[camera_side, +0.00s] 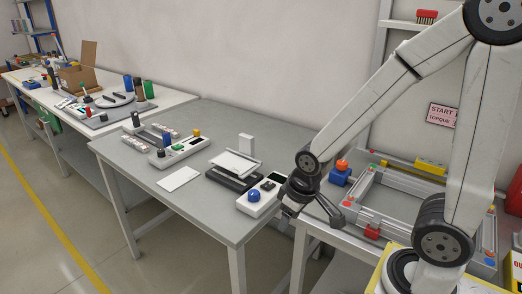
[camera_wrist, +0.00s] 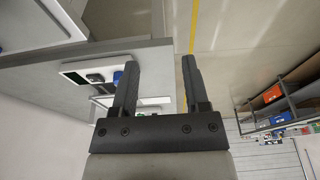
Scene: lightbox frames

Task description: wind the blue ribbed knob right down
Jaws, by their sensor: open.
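The blue knob (camera_side: 254,195) sits on the near end of a white control box (camera_side: 263,206) at the front right of the grey table. Its ribs are too small to make out. In the wrist view the blue knob (camera_wrist: 117,77) shows small beside the left finger, which partly hides it. The box's dark display (camera_wrist: 75,77) shows there too. My gripper (camera_wrist: 159,62) is open with nothing between its fingers. In the side view my gripper (camera_side: 290,208) is to the right of the knob, apart from it, near the table's right edge.
A dark device with a white plate (camera_side: 235,165) stands left of the box. A white card (camera_side: 179,179) lies farther left. A metal frame (camera_side: 385,205) and a blue block with an orange knob (camera_side: 341,172) are to the right. The table's front left is clear.

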